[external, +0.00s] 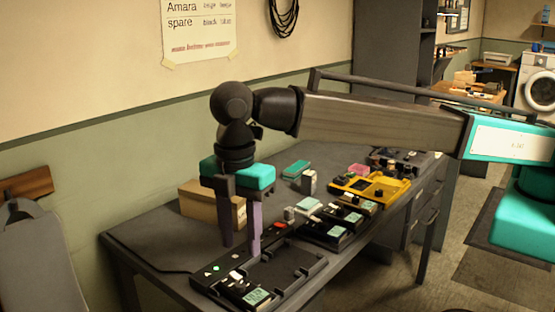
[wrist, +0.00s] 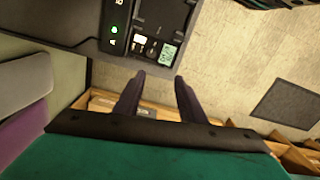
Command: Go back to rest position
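My gripper (external: 240,246) hangs pointing down over the near end of the dark bench (external: 150,240). Its two fingers are apart with nothing visible between them. In the wrist view the fingers of my gripper (wrist: 157,88) also stand apart, with bare floor showing in the gap. A black tray unit (external: 300,266) with a green light and small screen sits on the bench, close by the fingertips in the external view. It also shows at the top of the wrist view (wrist: 118,12). I cannot tell how far the fingertips are above the bench.
A cardboard box (external: 205,208) stands behind my gripper against the wall. Several dark modules (external: 335,232), a yellow tray (external: 375,190) and a teal block (external: 296,168) lie farther along the bench. A grey chair-like shape (external: 40,260) stands at the left. Floor is open at the right.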

